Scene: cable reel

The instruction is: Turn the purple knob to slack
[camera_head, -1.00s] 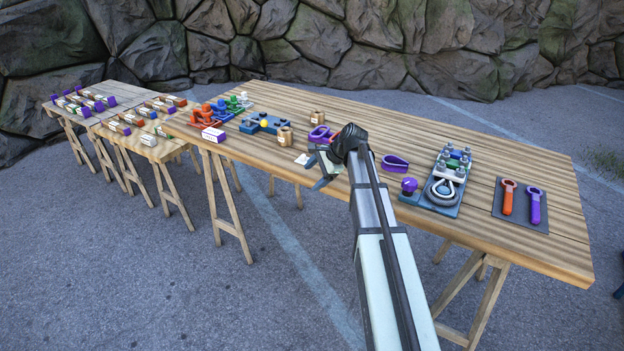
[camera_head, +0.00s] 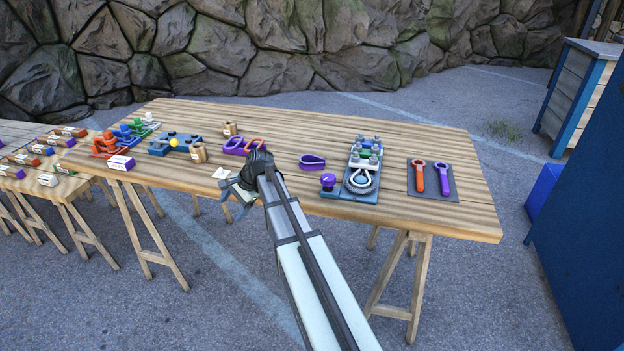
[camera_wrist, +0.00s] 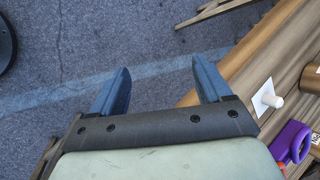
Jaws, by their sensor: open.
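The purple knob (camera_head: 328,181) stands at the left front corner of a blue-grey base plate (camera_head: 340,194) on the right half of the table. A dark cable loop with a light metal eye (camera_head: 360,179) lies on the plate beside it. My gripper (camera_head: 234,190) is at the table's front edge, well left of the knob. In the wrist view my gripper (camera_wrist: 160,85) is open and empty, with its two blue fingers apart over the pavement and the table edge. The knob is not in the wrist view.
A purple loop (camera_head: 312,161) lies behind the knob. Orange (camera_head: 419,178) and purple (camera_head: 442,178) wrenches lie on a dark mat at right. A white card (camera_wrist: 267,97) with a peg is near my gripper. A blue cabinet (camera_head: 585,215) stands beyond the table's right end.

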